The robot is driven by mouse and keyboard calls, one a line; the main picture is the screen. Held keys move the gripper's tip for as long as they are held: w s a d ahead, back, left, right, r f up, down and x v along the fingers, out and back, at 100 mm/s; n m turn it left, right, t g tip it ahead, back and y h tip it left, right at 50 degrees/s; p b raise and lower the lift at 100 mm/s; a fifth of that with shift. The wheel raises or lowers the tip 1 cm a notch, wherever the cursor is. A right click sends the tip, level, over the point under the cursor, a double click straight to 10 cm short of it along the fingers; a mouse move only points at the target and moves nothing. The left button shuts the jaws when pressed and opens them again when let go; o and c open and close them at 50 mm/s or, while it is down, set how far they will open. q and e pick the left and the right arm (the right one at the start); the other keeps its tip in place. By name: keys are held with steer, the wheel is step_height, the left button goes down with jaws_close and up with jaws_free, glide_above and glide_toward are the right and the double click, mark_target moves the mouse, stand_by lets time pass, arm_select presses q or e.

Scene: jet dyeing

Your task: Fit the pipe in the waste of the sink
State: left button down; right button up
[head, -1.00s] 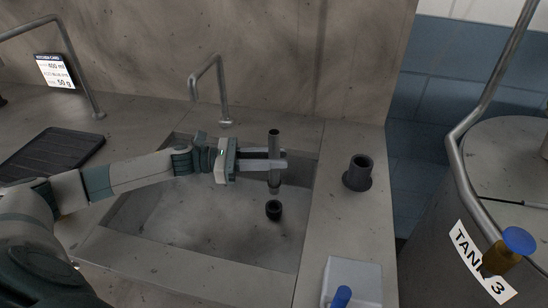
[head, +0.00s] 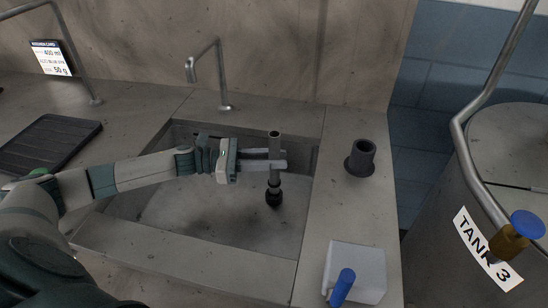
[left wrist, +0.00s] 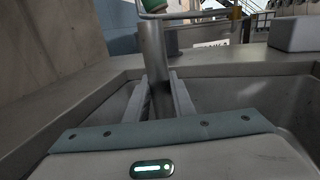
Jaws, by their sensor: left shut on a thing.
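The grey pipe (head: 274,145) stands upright over the sink (head: 200,215). My left gripper (head: 282,160) is shut on its middle, one finger on each side. The pipe also shows upright between the fingers in the left wrist view (left wrist: 152,45). The waste (head: 274,199) is a dark ring on the sink floor. The pipe's lower end meets the waste's top in the head view. I cannot tell whether it is inside or just above. My right gripper is not in view.
A dark flanged socket (head: 361,158) stands on the right counter. A white box with a blue handle (head: 357,272) sits nearer. A bent tap (head: 219,75) rises behind the sink. Tank 3 (head: 500,160) is at the right. A black ribbed mat (head: 50,148) lies left.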

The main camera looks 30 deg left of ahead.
arm_select(q)
steer(key=shift+b, duration=0.95)
stand_by(2.2)
steer(key=shift+f+b, duration=0.3)
steer(key=shift+b, duration=0.05)
